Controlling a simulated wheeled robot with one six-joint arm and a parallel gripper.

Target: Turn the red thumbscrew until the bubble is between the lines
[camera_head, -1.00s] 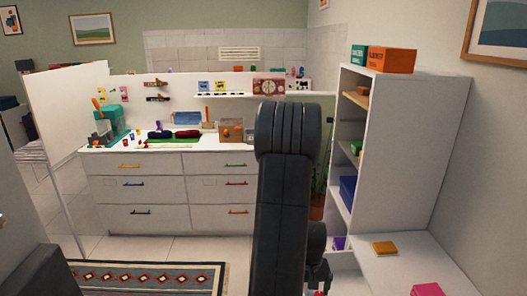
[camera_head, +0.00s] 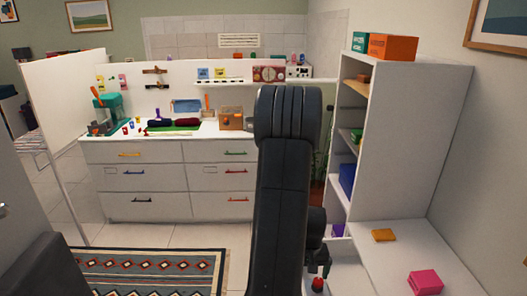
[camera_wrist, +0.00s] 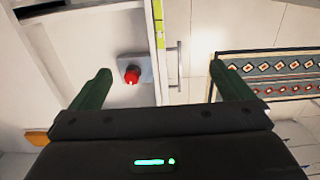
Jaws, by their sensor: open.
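The red thumbscrew (camera_wrist: 132,76) is a round red knob on a grey plate (camera_wrist: 146,66) in the wrist view. A small red thing, likely the same knob, shows just below my gripper (camera_head: 318,263) in the head view. My gripper (camera_wrist: 160,68) is open, its two green fingers wide apart. The thumbscrew appears between the fingers, nearer the left one; nothing is held. A yellow-green strip (camera_wrist: 158,22) lies above the plate and may be the level vial. I cannot make out a bubble or lines on it.
A metal bar handle (camera_wrist: 179,66) stands close right of the plate. A patterned rug (camera_head: 150,275) lies on the floor. A white shelf unit (camera_head: 405,140) stands at the right, with a pink box (camera_head: 425,283) on a low white surface. A white drawer unit (camera_head: 170,180) stands behind.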

